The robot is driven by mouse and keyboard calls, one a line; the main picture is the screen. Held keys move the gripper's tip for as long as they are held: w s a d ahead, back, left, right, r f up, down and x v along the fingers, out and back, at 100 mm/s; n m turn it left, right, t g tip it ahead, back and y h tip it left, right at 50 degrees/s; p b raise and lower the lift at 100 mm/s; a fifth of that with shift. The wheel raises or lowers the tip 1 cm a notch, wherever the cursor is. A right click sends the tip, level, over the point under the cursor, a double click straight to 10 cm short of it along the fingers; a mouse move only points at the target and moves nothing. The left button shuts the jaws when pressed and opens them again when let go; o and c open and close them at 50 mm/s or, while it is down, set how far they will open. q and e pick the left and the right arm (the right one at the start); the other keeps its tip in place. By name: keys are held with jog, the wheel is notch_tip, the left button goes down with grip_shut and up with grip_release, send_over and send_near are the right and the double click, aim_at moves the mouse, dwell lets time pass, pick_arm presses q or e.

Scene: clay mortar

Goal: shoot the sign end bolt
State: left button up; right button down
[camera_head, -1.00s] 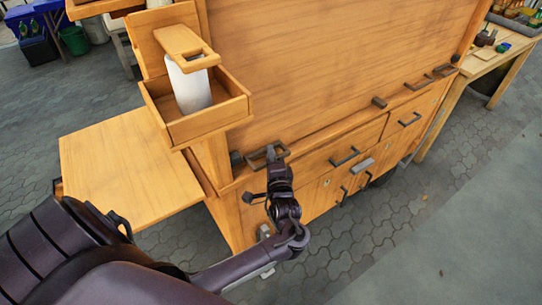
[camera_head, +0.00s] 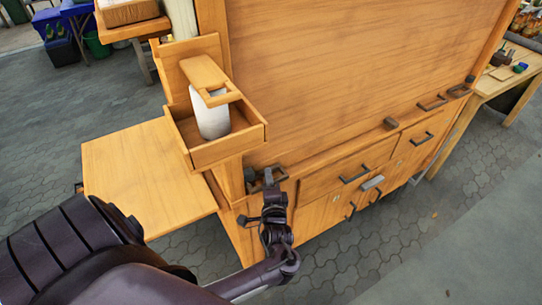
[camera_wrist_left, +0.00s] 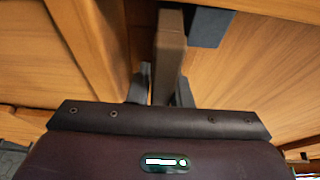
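The sign end bolt (camera_head: 277,176) is a dark bar with a handle at the lower left corner of the cart's big wooden panel. My left gripper (camera_head: 268,187) is right at it in the head view and hides part of it. In the left wrist view a brown bar (camera_wrist_left: 170,45), apparently the bolt's handle, runs between my two grey fingers (camera_wrist_left: 163,90). A narrow gap shows between the left finger and the bar, so the fingers look open around it. The far ends of the fingers are partly hidden. My right gripper is not in view.
A wooden box (camera_head: 228,150) with a white cylinder (camera_head: 212,122) stands above and left of the gripper. A side shelf (camera_head: 140,175) juts out at left. Drawer handles (camera_head: 355,174) line the cart's front. A dark block (camera_wrist_left: 210,25) sits close beside the bar. Paving at right is free.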

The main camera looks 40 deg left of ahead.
pick_arm(q)
jog(key=o, duration=0.4)
jog(key=shift+s, duration=0.2)
jog(key=b+v, duration=0.1)
jog(key=v, duration=0.6)
jog(key=shift+s+d, duration=0.3)
